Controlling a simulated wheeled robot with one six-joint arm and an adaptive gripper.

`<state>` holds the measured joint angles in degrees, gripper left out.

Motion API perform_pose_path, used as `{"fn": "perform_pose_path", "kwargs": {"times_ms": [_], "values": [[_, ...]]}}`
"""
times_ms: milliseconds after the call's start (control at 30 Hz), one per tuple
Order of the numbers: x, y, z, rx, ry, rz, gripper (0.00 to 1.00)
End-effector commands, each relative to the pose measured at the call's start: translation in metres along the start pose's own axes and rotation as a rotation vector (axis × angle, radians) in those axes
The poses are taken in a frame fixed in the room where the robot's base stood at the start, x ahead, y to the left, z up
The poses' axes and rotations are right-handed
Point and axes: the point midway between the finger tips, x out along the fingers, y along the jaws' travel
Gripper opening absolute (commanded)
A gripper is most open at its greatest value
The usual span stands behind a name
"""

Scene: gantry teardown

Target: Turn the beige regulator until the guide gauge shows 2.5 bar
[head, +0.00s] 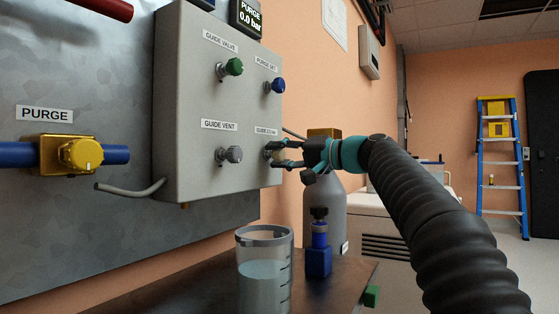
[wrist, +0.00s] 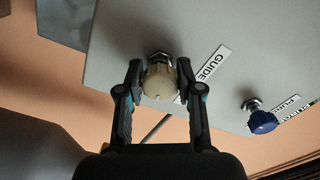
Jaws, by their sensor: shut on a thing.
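The beige regulator (wrist: 158,82) is a ribbed knob on the grey control box (head: 213,100), beside a label that starts with GUIDE. In the wrist view my gripper (wrist: 157,76) has one finger on each side of the knob and is shut on it. In the head view my gripper (head: 277,152) reaches the lower right knob of the box and mostly covers it. The one readable gauge, a black display (head: 247,17) at the top edge, reads PURGE 0.0 bar. I cannot see a guide gauge in either view.
A green knob (head: 235,67), a blue knob (head: 278,86) and a grey knob (head: 234,154) share the box face. A yellow purge valve (head: 80,154) is left.

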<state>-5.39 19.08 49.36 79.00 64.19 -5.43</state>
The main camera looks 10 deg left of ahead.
Motion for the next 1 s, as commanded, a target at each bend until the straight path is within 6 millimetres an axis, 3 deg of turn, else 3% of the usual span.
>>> {"fn": "perform_pose_path", "kwargs": {"times_ms": [767, 800, 900, 1000], "values": [[0.0004, 0.0011, 0.0003, -0.102, -0.002, 0.001, 0.01], [0.0004, 0.0011, 0.0003, -0.101, -0.002, 0.001, 0.43], [0.0003, 0.0010, 0.0003, -0.101, -0.002, 0.001, 0.61], [0.0003, 0.0007, 0.0002, -0.101, -0.001, 0.000, 0.61]]}}
